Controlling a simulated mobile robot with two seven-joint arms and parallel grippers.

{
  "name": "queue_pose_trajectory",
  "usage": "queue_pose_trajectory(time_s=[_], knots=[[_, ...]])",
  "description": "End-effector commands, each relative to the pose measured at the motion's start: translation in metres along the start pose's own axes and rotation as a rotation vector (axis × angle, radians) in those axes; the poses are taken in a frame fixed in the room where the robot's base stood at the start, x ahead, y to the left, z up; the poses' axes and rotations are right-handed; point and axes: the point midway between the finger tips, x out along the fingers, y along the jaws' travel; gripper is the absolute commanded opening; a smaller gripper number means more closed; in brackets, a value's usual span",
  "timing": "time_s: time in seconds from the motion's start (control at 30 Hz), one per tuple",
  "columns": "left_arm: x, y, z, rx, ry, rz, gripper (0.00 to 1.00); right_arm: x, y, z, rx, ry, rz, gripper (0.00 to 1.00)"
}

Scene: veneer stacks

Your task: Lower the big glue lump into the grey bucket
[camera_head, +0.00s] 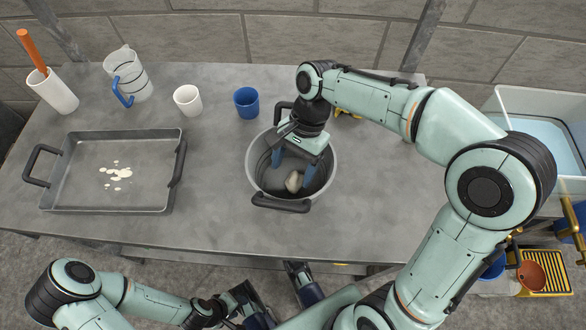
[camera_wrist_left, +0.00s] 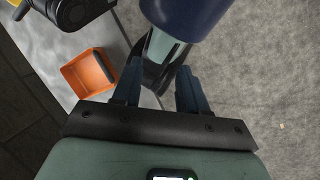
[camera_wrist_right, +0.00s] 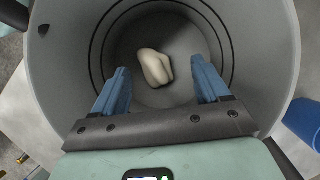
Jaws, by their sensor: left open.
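The big glue lump (camera_head: 293,182) is pale cream and sits inside the grey bucket (camera_head: 325,178), low on its floor. My right gripper (camera_head: 293,164) reaches down into the bucket from above, just over the lump. In the right wrist view its two blue fingers (camera_wrist_right: 162,84) are spread apart, with the lump (camera_wrist_right: 153,67) showing beyond and between them, apparently touching neither. The bucket's wall (camera_wrist_right: 275,60) surrounds the fingers there. My left gripper (camera_wrist_left: 160,88) is open and empty, away from the bucket in front of the table's near edge.
A grey tray (camera_head: 85,200) with pale glue spots stands left on the table (camera_head: 225,210). Behind are a white holder (camera_head: 52,92), a clear jug (camera_head: 128,75), a white cup (camera_head: 187,99) and a blue cup (camera_head: 247,102). A water basin (camera_head: 540,130) is at right.

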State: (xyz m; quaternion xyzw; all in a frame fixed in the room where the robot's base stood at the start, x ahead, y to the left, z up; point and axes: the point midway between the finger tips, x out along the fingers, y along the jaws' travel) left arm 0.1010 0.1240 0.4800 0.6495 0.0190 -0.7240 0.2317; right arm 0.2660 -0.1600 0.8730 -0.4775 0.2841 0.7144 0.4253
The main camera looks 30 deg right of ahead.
Motion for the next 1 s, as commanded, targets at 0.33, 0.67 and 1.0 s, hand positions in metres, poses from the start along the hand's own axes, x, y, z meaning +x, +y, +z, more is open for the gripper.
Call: queue_pose_trajectory(time_s=[0.33,0.67,1.0], knots=[[-0.002,0.001,-0.003,0.001,0.010,0.002,0.43,0.000,0.000,0.000,0.000,0.000,0.000,0.74],[-0.019,0.006,0.003,0.001,0.000,0.001,0.43,-0.062,-0.001,0.001,0.000,0.003,-0.005,0.74],[-0.032,0.007,0.011,-0.001,-0.025,-0.005,0.43,-0.124,0.000,0.000,0.000,0.001,-0.001,0.74]])
